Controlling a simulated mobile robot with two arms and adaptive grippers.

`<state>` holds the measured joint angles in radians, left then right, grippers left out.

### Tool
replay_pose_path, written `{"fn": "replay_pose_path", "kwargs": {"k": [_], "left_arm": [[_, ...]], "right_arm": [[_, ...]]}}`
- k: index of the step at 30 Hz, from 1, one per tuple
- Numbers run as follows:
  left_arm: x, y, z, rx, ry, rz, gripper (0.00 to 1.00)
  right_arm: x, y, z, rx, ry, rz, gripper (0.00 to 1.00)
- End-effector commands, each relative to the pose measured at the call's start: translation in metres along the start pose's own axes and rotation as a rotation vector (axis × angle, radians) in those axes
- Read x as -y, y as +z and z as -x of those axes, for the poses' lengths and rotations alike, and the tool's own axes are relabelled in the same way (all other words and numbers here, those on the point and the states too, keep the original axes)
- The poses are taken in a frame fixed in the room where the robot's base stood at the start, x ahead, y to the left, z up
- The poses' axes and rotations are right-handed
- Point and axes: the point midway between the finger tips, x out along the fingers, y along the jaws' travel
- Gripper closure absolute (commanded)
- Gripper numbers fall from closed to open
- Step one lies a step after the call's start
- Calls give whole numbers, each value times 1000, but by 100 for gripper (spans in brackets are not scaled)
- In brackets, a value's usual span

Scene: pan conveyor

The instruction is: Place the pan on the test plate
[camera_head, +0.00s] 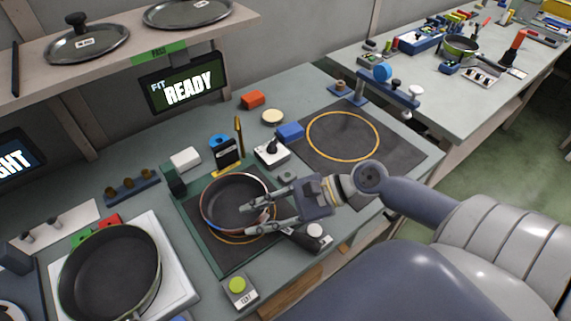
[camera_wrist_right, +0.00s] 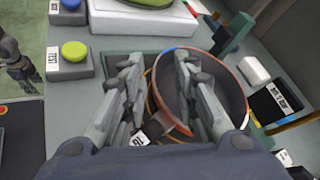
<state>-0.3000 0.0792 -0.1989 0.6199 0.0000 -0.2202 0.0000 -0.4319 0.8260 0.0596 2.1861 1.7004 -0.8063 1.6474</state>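A dark pan with a copper-coloured rim (camera_head: 232,197) is over the green-edged dark plate (camera_head: 207,247), off-centre from its orange ring, toward the far side. I cannot tell whether it rests flat. It also shows in the right wrist view (camera_wrist_right: 228,80). My right gripper (camera_head: 246,217) is at the pan's near right side. In the right wrist view its fingers (camera_wrist_right: 155,95) are spread, one overlapping the pan's opening. A dark gripper, apparently my left (camera_wrist_right: 18,70), hangs at the left edge of that view.
A larger black pan (camera_head: 110,272) sits on a white plate at left. A green-topped button box (camera_head: 238,291) stands near the front edge. A black mat with an orange ring (camera_head: 385,158) is clear at right. Small boxes and a READY screen (camera_head: 185,89) stand behind.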

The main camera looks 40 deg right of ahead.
Motion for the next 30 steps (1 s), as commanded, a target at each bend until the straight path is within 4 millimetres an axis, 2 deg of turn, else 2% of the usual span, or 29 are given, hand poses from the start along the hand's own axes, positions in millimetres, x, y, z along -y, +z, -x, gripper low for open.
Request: {"fn": "replay_pose_path", "kwargs": {"k": [6, 13, 19, 30], "left_arm": [[0, 0, -2, 0, 0, 0, 60], [0, 0, -1, 0, 0, 0, 60], [0, 0, -1, 0, 0, -1, 60], [0, 0, -1, 0, 0, -2, 60]], "right_arm": [[-1, 0, 34, -1, 2, -2, 73], [0, 0, 60, 1, 1, 0, 73], [0, 1, 69, 2, 2, 1, 73], [0, 1, 69, 2, 1, 1, 73]]}}
